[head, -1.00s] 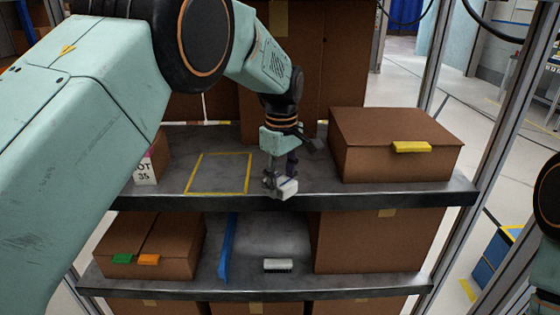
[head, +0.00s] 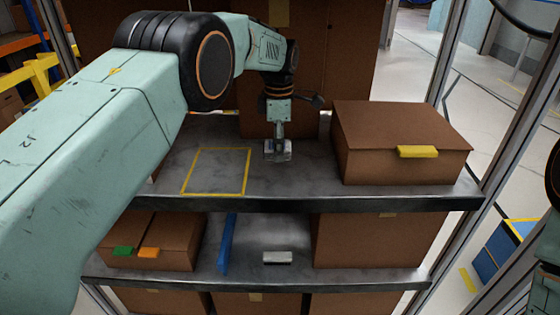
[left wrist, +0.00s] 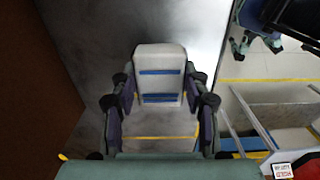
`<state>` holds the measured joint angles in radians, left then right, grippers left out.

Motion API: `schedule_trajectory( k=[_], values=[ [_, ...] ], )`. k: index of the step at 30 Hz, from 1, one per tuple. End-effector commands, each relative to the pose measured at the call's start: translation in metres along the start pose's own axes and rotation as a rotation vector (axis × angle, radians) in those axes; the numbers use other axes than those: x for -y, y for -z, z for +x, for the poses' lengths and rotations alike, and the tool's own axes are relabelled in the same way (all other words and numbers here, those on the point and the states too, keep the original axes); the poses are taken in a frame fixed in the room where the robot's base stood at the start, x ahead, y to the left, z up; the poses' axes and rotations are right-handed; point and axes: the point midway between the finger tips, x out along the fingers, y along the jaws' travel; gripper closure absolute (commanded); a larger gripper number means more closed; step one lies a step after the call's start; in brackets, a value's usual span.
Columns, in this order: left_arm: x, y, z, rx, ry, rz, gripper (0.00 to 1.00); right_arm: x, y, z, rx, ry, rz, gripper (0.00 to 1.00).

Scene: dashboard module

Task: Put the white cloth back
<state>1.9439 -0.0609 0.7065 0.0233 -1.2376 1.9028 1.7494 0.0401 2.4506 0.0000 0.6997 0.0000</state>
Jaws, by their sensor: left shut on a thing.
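My left gripper (head: 278,153) is shut on the white cloth, a folded pad with blue stripes (left wrist: 160,72) in the left wrist view. In the head view the cloth (head: 284,156) is small and partly hidden by the fingers. It is over the upper shelf (head: 310,180), right of an empty yellow outlined square (head: 247,172) and left of a closed cardboard box. I cannot tell whether the cloth touches the shelf. A yellow line (left wrist: 165,137) shows beyond the fingers in the left wrist view. My right gripper is not in view.
The closed box (head: 400,150) with a yellow tab stands on the upper shelf. On the lower shelf are a small white block-like thing (head: 277,258), a blue divider (head: 227,243) and boxes (head: 160,240). More boxes (head: 285,60) stand behind my gripper.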

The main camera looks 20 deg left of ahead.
Motion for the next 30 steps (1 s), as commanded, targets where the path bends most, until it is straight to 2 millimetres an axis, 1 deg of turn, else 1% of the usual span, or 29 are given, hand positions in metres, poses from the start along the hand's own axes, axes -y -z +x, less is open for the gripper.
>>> schedule_trajectory(
  k=[1, 7, 13, 15, 20, 21, 28, 30],
  values=[
    [0.001, 0.0, 0.006, -0.001, 0.002, 0.001, 0.83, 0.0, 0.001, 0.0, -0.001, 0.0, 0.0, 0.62],
    [0.0, -0.001, 0.019, 0.0, 0.0, 0.002, 0.83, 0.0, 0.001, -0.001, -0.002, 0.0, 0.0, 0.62],
    [-0.001, -0.002, 0.045, 0.0, 0.0, 0.003, 0.83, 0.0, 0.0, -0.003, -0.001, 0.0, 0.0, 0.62],
    [-0.002, -0.002, 0.049, 0.0, -0.002, 0.003, 0.83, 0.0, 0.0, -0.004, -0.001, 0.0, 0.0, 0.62],
    [-0.004, -0.003, 0.049, 0.0, -0.002, 0.003, 0.83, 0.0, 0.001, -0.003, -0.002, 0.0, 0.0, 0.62],
    [-0.004, -0.003, 0.049, 0.0, -0.002, 0.003, 0.52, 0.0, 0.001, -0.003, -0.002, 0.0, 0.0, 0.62],
    [-0.003, -0.003, 0.049, 0.0, -0.002, 0.003, 0.33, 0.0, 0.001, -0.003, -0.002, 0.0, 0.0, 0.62],
    [-0.003, -0.003, 0.049, 0.0, -0.002, 0.003, 0.31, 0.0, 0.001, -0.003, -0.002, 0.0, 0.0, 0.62]
  ],
)
